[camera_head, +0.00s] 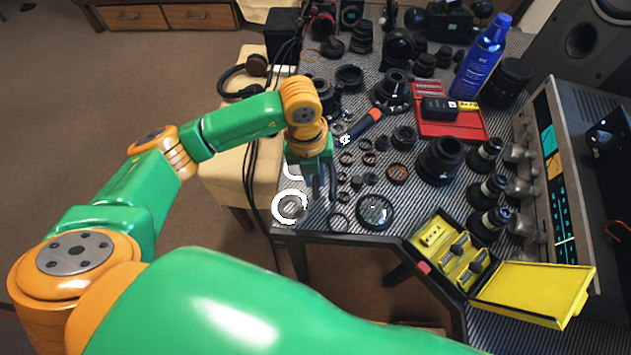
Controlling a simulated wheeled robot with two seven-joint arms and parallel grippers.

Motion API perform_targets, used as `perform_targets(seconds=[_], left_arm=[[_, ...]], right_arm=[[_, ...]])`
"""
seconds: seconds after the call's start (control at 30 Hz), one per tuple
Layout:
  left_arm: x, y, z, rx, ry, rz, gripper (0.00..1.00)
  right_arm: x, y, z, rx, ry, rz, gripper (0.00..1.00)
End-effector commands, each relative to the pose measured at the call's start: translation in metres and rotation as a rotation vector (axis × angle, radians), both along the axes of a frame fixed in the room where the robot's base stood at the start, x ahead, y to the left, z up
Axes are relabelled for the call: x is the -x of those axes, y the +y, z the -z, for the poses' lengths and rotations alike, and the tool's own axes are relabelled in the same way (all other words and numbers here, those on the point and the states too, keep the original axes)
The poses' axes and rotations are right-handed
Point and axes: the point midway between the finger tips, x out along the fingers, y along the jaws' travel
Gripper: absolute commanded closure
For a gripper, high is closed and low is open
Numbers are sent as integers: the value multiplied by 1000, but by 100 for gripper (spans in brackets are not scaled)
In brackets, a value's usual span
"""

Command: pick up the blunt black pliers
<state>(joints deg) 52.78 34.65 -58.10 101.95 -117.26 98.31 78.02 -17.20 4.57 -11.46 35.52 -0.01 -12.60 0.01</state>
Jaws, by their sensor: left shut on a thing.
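My left gripper (318,192) points down at the near left edge of the striped workbench. Its fingers are close together on a small dark thing, which fits the blunt black pliers. The thing is mostly hidden by the fingers and blends into the dark bench top, so its outline is not clear. I cannot tell whether it is lifted clear of the bench. My right gripper is not in view.
A white ring-shaped thing (289,207) lies left of the gripper. Small lens rings and a black disc (374,212) lie to its right.

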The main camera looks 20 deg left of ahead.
Motion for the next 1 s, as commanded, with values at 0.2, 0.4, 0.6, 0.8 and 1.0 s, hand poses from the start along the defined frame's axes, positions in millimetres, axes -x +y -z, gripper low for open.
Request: perform_targets(seconds=[0.2, 0.4, 0.6, 0.8, 1.0], left_arm=[[48, -8, -57, -1, -6, 9, 100], [103, -17, -82, -1, -4, 11, 100], [120, -23, -82, 11, -6, 5, 100], [132, -23, -89, 3, -3, 3, 100], [136, -22, -94, -2, 2, 2, 100]], right_arm=[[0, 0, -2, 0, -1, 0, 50], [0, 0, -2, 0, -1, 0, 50], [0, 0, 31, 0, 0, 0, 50], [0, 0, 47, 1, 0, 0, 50], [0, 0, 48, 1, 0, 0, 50]])
